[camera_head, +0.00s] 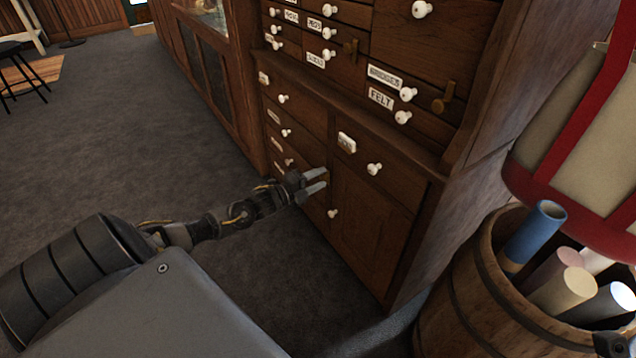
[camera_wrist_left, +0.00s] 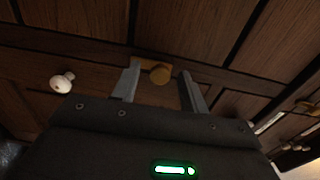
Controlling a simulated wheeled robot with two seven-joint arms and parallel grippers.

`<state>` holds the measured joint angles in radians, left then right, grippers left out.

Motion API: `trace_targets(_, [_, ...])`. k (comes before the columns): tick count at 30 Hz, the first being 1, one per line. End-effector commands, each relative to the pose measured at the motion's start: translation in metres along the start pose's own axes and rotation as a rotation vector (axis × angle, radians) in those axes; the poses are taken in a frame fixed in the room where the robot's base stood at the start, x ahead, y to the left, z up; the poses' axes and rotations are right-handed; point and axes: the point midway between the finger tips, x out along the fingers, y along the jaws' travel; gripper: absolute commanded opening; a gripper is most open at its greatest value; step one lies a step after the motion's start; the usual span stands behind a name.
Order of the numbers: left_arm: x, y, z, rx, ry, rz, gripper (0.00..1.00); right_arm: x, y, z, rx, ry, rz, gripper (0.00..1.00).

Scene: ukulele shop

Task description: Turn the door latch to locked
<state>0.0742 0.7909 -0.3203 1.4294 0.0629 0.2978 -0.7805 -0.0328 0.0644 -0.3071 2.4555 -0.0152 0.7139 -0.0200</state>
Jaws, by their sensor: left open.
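My left gripper (camera_head: 316,180) is open at the front of the dark wooden cabinet (camera_head: 375,235), close to the upper left of the lower door. In the left wrist view a brass latch (camera_wrist_left: 160,74) with a rounded end sits between the two open fingers. The fingers (camera_wrist_left: 158,84) stand apart on either side of it, and I see no grip on it. In the head view the fingers mostly cover the latch. The door's white knob (camera_head: 333,213) is just below the gripper; a white knob also shows in the left wrist view (camera_wrist_left: 62,82).
Drawers with white knobs rise above, two with brass turn pieces (camera_head: 445,97). A wooden barrel (camera_head: 480,290) holding rolled tubes (camera_head: 535,235) stands at the right, beside a red and cream object (camera_head: 575,140).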

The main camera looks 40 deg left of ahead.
Motion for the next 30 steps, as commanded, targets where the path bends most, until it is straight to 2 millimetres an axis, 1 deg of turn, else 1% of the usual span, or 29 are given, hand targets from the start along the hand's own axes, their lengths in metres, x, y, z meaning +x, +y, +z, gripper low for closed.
trace_targets(8, [0.0018, 0.0001, 0.0001, 0.0, -0.001, 0.001, 0.44, 0.0031, -0.0002, -0.0012, 0.0, 0.013, -0.004, 0.36])
trace_targets(9, [0.0018, 0.0001, 0.0001, 0.0, -0.001, 0.001, 0.42, 0.0032, -0.0003, -0.0014, 0.0, 0.013, -0.003, 0.36])
trace_targets(18, [0.0015, 0.0001, 0.0002, 0.0, -0.001, 0.001, 0.03, 0.0027, -0.0002, -0.002, 0.0, 0.012, 0.0, 0.36])
trace_targets(19, [0.0015, 0.0001, 0.0002, 0.0, -0.001, 0.001, 0.0, 0.0026, -0.0002, -0.002, 0.0, 0.012, 0.0, 0.36])
trace_targets(26, [0.0014, -0.0007, 0.0004, -0.021, -0.002, 0.001, 0.0, 0.0049, 0.0002, -0.0024, -0.001, 0.012, 0.002, 0.36])
trace_targets(30, [0.0015, -0.0019, 0.0001, -0.073, -0.003, 0.001, 0.0, 0.0064, 0.0009, -0.0032, 0.0, 0.004, 0.008, 0.36])
